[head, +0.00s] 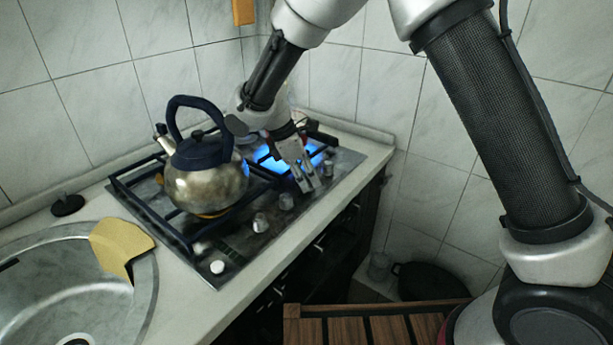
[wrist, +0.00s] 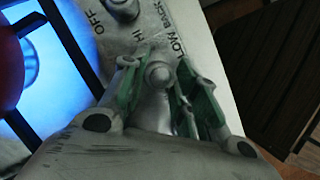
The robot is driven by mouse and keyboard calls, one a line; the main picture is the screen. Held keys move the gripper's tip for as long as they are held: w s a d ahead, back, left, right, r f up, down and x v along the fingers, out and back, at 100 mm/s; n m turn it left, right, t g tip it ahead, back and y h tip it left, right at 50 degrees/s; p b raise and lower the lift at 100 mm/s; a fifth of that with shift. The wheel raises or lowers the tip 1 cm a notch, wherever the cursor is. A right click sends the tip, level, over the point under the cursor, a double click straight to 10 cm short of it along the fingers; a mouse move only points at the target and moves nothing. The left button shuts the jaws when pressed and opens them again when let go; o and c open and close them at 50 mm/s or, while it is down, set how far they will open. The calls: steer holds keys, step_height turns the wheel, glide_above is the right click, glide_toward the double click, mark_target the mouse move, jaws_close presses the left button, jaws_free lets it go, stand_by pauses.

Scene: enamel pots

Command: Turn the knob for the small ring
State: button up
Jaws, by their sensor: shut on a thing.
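My gripper (head: 309,186) reaches down to the front right part of the stove in the head view. In the wrist view my gripper (wrist: 158,70) has its green-padded fingers on either side of a grey knob (wrist: 159,76), shut on it. The markings OFF, HI, LOW and BACK show on the panel around the knobs. Another knob (wrist: 123,8) sits just beyond it. In the head view the held knob is hidden by my fingers. Blue burner flames (head: 268,157) glow behind the gripper; the ring sizes cannot be told.
A steel kettle (head: 206,180) with a dark handle stands on the left of the stove. Other knobs (head: 260,222) line the stove's front edge. A sink (head: 60,290) with a tan cloth (head: 120,243) lies at left. A dark pan (head: 430,281) sits low at right.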

steer(key=o, duration=1)
steer(key=v, duration=1.2)
steer(key=shift+d, duration=0.1)
